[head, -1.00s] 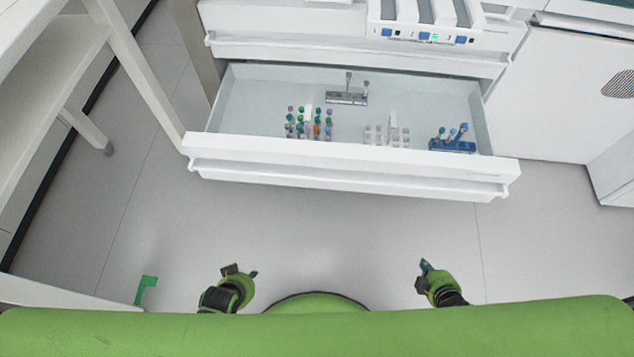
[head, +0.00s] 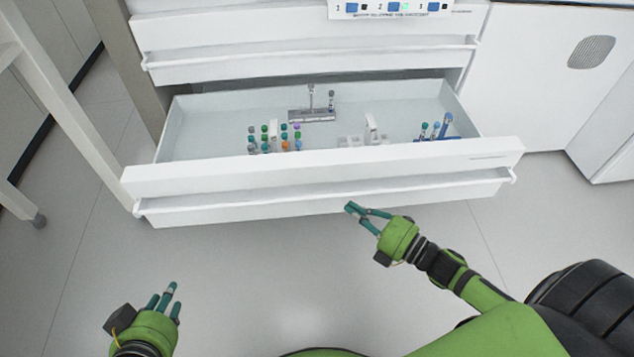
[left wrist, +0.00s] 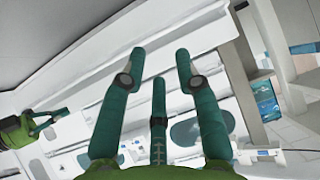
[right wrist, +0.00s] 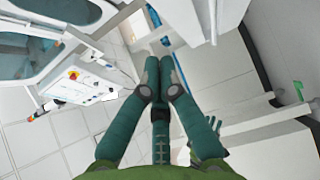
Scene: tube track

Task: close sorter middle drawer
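The sorter's white drawer (head: 330,172) is pulled well out in the head view, below a shut white drawer (head: 300,57). A handle lip runs along its front. Inside are a rack of coloured tubes (head: 274,138), a grey metal holder (head: 313,115), a white rack (head: 362,138) and a blue rack with tubes (head: 435,130). My right gripper (head: 352,208) is near the drawer front's lower edge, right of its middle; I cannot tell if it touches. Its fingertips meet in the right wrist view (right wrist: 159,62). My left gripper (head: 165,294) is open and empty, lower left, apart from the drawer.
A white table frame (head: 60,110) stands left of the sorter. A panel with blue buttons (head: 395,8) sits on top. The grey floor (head: 240,270) before the drawer is clear.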

